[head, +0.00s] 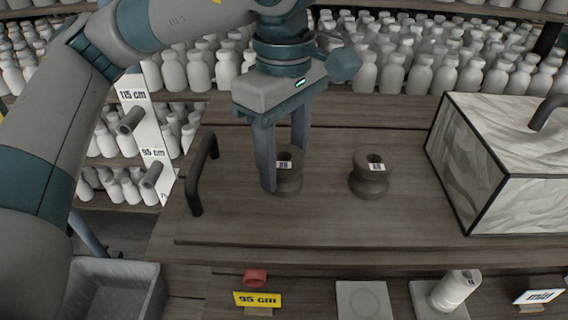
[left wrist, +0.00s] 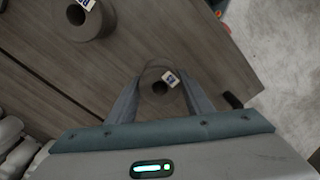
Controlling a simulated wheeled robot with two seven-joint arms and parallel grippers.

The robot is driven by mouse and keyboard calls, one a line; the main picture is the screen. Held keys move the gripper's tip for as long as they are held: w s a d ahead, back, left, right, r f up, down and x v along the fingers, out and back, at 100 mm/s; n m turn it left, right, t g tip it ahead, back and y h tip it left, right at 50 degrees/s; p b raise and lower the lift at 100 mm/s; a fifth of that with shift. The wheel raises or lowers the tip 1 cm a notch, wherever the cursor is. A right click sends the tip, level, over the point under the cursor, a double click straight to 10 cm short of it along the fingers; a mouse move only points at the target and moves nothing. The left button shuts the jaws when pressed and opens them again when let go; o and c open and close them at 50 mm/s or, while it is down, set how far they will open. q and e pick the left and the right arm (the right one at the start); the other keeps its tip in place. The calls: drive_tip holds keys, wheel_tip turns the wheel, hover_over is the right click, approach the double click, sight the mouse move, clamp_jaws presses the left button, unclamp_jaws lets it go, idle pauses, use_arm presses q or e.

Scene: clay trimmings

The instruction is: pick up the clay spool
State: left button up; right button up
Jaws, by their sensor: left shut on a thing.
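Two dark grey-brown clay spools with small white labels stand upright on the wooden table. My left gripper (head: 283,170) points down and is shut on the left spool (head: 289,180), with a finger on either side of it. In the left wrist view this spool (left wrist: 158,92) sits between the fingertips (left wrist: 162,95). The spool seems to be at the tabletop; I cannot tell whether it is lifted. The other spool (head: 370,176) stands apart to the right, and shows at the upper left of the left wrist view (left wrist: 88,20). My right gripper is not in view.
A dark handle (head: 203,174) stands left of the gripped spool. A large marbled block with black edges (head: 510,160) stands at the right. Shelves of pale bottles (head: 470,75) fill the back. A grey bin (head: 112,290) is at the lower left.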

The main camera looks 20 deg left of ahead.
sight(285, 156)
use_arm(q)
drive_tip(key=shift+r, duration=0.2)
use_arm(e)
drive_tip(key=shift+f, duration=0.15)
use_arm(q)
drive_tip(key=shift+r+b, duration=0.6)
drive_tip(key=shift+r, duration=0.05)
wheel_tip(285, 156, up, 2)
drive_tip(key=shift+s+d+r+b, duration=0.1)
drive_tip(key=shift+r+b, duration=0.1)
drive_tip(key=shift+b, duration=0.55)
drive_tip(key=s+d+r+b, duration=0.4)
drive_tip(key=s+r, duration=0.3)
drive_tip(key=s, duration=0.3)
drive_tip(key=shift+d, duration=0.5)
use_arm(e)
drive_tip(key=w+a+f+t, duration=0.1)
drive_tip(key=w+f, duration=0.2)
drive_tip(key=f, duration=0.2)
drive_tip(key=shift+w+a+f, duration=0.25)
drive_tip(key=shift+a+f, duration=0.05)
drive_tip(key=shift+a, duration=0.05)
use_arm(q)
drive_tip(key=shift+s, duration=0.1)
